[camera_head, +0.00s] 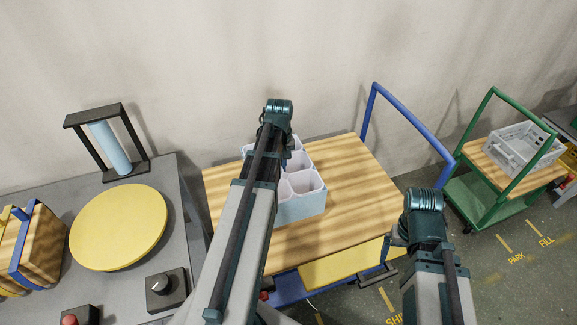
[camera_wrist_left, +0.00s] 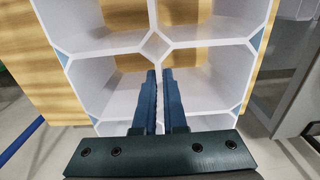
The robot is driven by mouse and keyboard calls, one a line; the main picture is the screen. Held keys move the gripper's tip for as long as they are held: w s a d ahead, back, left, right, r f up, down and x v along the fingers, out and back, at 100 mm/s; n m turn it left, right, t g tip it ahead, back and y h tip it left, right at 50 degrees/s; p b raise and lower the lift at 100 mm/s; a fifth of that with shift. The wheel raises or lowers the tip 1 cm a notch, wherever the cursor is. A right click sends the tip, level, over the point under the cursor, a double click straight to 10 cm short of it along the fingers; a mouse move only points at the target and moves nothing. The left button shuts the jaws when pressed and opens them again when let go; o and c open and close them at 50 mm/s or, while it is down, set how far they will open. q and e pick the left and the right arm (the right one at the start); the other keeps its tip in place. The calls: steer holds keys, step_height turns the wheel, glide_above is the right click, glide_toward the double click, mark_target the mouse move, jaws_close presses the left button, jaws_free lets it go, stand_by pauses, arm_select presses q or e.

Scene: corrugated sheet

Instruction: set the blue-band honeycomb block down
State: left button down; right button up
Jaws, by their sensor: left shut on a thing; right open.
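The blue-band honeycomb block (camera_head: 304,206) has white open cells and a pale blue outer side. It is over the wooden top of the blue-handled cart (camera_head: 352,180), upright; I cannot tell whether it touches the wood. My left arm covers part of it in the head view. In the left wrist view my left gripper (camera_wrist_left: 161,76) is shut on a wall of the honeycomb block (camera_wrist_left: 110,42), with wood visible through its cells. My right gripper (camera_head: 378,273) is open and empty by the cart's front right edge.
A grey bench at left holds a yellow disc (camera_head: 118,228), a black frame with a blue cylinder (camera_head: 110,146), a wooden block with a blue band (camera_head: 36,245) and a knob box (camera_head: 164,288). A green cart (camera_head: 483,198) carries a grey crate (camera_head: 515,150). The blue cart's right side is bare.

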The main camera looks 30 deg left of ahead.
arm_select(q)
steer(key=w+f+b, duration=0.4)
steer(key=w, duration=0.1)
steer(key=shift+w+a, duration=0.15)
steer(key=shift+a, duration=0.05)
stand_by(0.5)
steer(key=shift+f, duration=0.15)
steer(key=c, duration=1)
jaws_free()
step_height(320, 180, up, 12)
steer(key=p, duration=1.2)
